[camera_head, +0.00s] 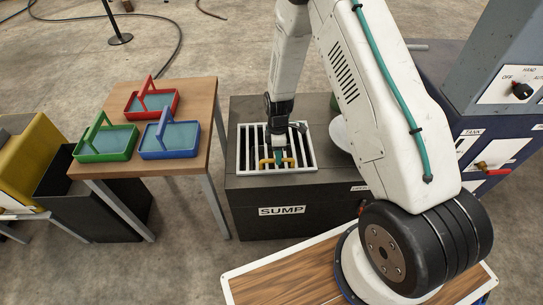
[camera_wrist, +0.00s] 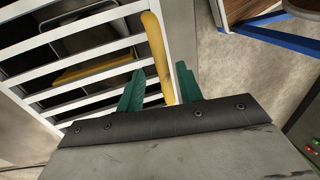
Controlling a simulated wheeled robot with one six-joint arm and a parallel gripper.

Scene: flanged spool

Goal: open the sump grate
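The sump grate (camera_head: 243,150) is a white barred frame lying flat and closed on top of the dark sump box (camera_head: 300,222). A yellow bar handle (camera_head: 264,163) stands on its front part; it also shows in the wrist view (camera_wrist: 154,45). My gripper (camera_head: 280,157) is low over the handle, pointing down. In the wrist view my gripper's green fingers (camera_wrist: 160,74) are apart, one on each side of the handle, with a small gap showing beside it. Whether either finger touches it is unclear. Part of the handle is hidden in the head view.
A wooden table (camera_head: 196,92) at the left holds red (camera_head: 170,110), green (camera_head: 122,153) and blue (camera_head: 188,149) trays. A blue tank cabinet (camera_head: 500,149) with a red-handled valve stands at the right. Under the grate bars a yellow object (camera_wrist: 95,70) shows.

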